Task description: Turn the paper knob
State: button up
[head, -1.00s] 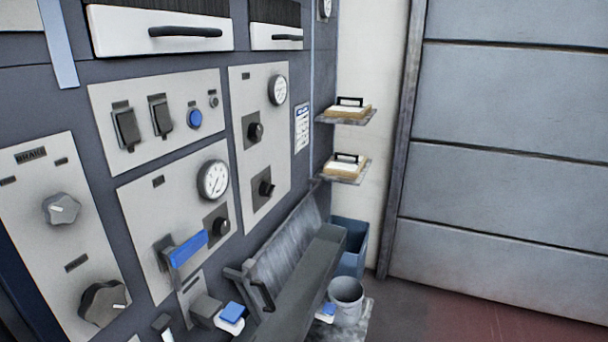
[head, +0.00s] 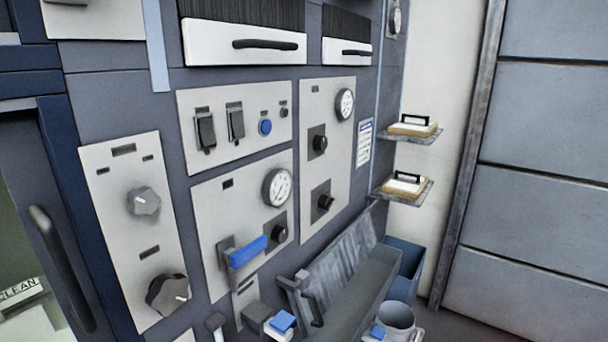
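Several knobs sit on the light grey panels of the machine, and I cannot read which one is labelled paper. The left panel (head: 122,232) carries a grey fluted knob (head: 143,201) and below it a larger dark knob (head: 168,294) with a white pointer mark. The tall right panel carries two small black knobs, an upper one (head: 320,143) and a lower one (head: 323,203). Another small black knob (head: 278,234) sits under a round gauge (head: 277,187) on the middle panel. My gripper is not in view, and nothing touches the knobs.
A blue lever handle (head: 248,251) sticks out from the middle panel. Below right are a grey trough (head: 345,290), a bucket (head: 397,320) and a blue bin (head: 405,268). Two small shelves (head: 412,136) hold blocks. A door with a dark handle (head: 62,268) stands at left.

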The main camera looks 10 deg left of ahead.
aim_at(166, 293)
jog(key=u, duration=1.45)
